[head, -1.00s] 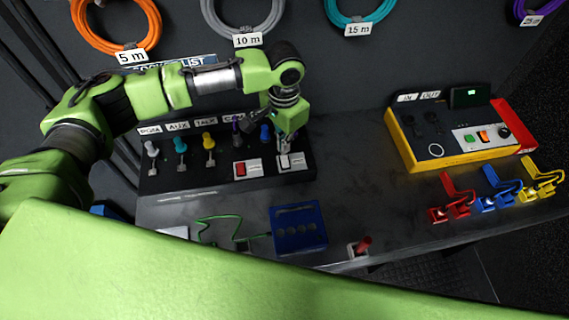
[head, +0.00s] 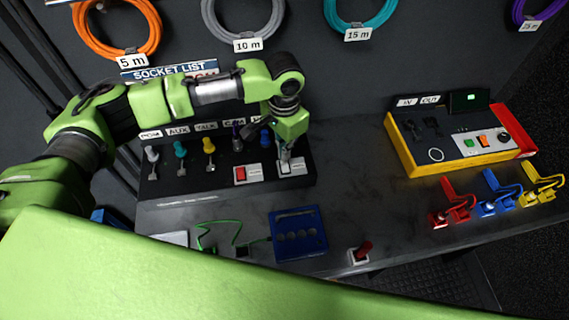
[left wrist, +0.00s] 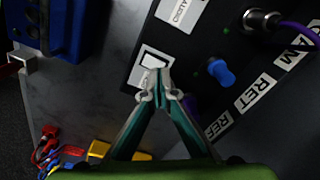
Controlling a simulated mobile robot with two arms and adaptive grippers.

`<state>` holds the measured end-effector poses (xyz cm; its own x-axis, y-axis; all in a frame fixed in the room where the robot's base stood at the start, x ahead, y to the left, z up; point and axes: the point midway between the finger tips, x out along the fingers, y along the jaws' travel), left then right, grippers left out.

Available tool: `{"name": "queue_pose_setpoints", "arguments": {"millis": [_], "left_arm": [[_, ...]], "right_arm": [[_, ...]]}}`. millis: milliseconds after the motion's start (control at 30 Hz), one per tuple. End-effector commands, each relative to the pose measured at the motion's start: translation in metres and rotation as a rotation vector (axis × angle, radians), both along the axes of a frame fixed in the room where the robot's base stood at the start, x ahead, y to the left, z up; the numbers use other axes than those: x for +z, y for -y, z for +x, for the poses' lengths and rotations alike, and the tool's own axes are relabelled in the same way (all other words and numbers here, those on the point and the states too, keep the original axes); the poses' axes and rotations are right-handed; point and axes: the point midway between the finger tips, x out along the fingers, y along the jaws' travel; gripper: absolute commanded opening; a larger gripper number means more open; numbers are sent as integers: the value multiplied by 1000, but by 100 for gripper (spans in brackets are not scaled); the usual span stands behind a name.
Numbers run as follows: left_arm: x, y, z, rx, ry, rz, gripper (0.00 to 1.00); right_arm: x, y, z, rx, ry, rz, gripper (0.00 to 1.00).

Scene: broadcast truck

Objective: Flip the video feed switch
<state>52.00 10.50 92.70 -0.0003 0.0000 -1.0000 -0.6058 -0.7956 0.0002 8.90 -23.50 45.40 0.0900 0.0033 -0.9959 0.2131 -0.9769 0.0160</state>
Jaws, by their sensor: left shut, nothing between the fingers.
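The switch panel (head: 215,190) stands at the back left of the bench. Its right-hand white rocker switch (head: 284,169) is partly hidden by my left gripper (head: 285,158), which points down at it. In the left wrist view, the pale rocker (left wrist: 151,61) sits in a white frame. The closed tips of my left gripper (left wrist: 157,77) are at its edge, with nothing between them; I cannot tell whether they touch it. The tips partly cover the label beside it. A red rocker (head: 240,174) is to the left, and an AUDIO label (left wrist: 180,11) shows in the wrist view. My right gripper is out of view.
Coloured plugs such as the yellow one (head: 209,147) stand behind the rockers. A blue box (head: 299,236) lies in front of the panel. A yellow-edged console (head: 457,140) and red, blue and yellow clamps are to the right. The bench between is clear.

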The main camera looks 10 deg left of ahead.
Motion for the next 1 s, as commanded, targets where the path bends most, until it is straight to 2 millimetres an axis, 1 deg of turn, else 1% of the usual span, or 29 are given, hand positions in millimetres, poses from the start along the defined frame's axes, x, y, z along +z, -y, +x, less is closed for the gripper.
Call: {"name": "queue_pose_setpoints", "arguments": {"millis": [567,1000], "left_arm": [[0,0,0,0,0,0,0],[-6,0,0,0,0,0,0]], "right_arm": [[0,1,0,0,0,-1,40],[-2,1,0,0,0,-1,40]]}}
